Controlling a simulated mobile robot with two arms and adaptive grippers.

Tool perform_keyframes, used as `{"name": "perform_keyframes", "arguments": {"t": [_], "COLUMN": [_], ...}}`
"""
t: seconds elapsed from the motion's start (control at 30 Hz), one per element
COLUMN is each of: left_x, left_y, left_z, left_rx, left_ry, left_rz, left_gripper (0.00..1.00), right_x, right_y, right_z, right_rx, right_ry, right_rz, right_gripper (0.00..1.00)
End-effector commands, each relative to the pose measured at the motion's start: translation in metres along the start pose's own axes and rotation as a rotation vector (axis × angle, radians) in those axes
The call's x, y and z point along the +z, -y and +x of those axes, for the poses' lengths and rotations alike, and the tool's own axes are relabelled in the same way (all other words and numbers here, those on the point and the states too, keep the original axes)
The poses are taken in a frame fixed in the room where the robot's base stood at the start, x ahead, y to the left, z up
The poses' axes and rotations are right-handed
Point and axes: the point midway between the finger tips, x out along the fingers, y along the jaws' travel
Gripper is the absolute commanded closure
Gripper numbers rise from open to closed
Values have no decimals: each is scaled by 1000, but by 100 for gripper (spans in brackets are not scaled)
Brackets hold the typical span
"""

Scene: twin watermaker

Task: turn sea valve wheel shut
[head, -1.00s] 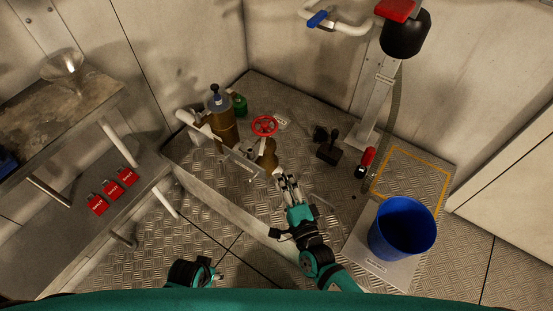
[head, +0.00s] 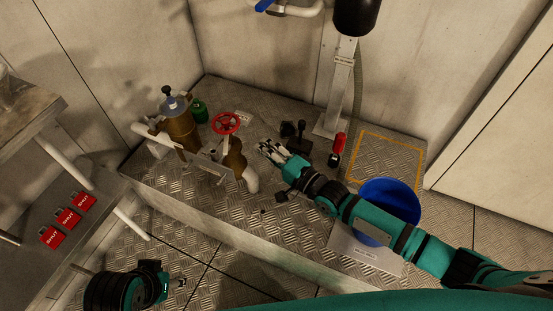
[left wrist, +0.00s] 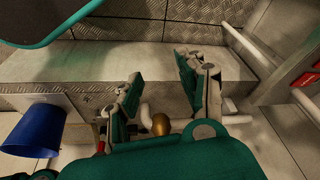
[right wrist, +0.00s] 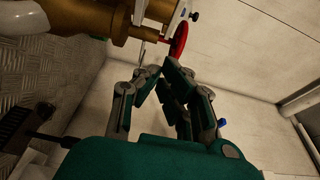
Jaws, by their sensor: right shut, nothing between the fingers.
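The red valve wheel (head: 226,123) sits on top of a brass valve body (head: 235,160) on the raised metal plinth. The wheel shows edge-on in the right wrist view (right wrist: 180,40), beyond my right fingertips. My right gripper (head: 266,150) is to the right of the wheel and a little nearer, apart from it in the head view. Its fingertips (right wrist: 158,72) are together with nothing between them. My left gripper (head: 176,284) is low over the floor at the front left, far from the valve. In the left wrist view its fingers (left wrist: 157,90) are apart and empty.
A brass strainer (head: 181,130) and a green can (head: 200,111) stand left of the wheel. Black items (head: 294,135), a red-handled tool (head: 337,148) and a blue bucket (head: 388,208) are to the right. Red tags marked SHUT (head: 68,217) are on the left shelf.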

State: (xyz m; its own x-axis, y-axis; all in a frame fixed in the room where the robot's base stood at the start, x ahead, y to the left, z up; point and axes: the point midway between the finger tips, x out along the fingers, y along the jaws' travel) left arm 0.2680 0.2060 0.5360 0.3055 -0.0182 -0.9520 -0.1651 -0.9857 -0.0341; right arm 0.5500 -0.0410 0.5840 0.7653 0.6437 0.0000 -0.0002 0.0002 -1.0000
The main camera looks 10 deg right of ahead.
Motion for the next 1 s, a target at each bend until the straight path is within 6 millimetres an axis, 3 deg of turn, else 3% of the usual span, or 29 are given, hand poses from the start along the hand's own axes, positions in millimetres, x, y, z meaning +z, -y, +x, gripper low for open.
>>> {"name": "perform_keyframes", "arguments": {"t": [0.13, 0.33, 0.7, 1.0], "left_x": [-4, -13, -20, -13], "left_y": [-1, -1, -2, -3], "left_z": [8, 7, 7, 6], "left_rx": [1, 2, 4, 5], "left_ry": [-28, -68, -97, -58], "left_rz": [1, 2, 4, 2], "left_gripper": [60, 60, 60, 60], "right_x": [0, 22, 28, 28], "right_y": [-1, 0, 0, 0], "right_z": [32, 50, 56, 54], "right_rx": [-3, 0, 0, 1], "right_ry": [0, 0, 0, -10], "right_rz": [0, 3, -1, 2], "right_gripper": [100, 100, 100, 100]}}
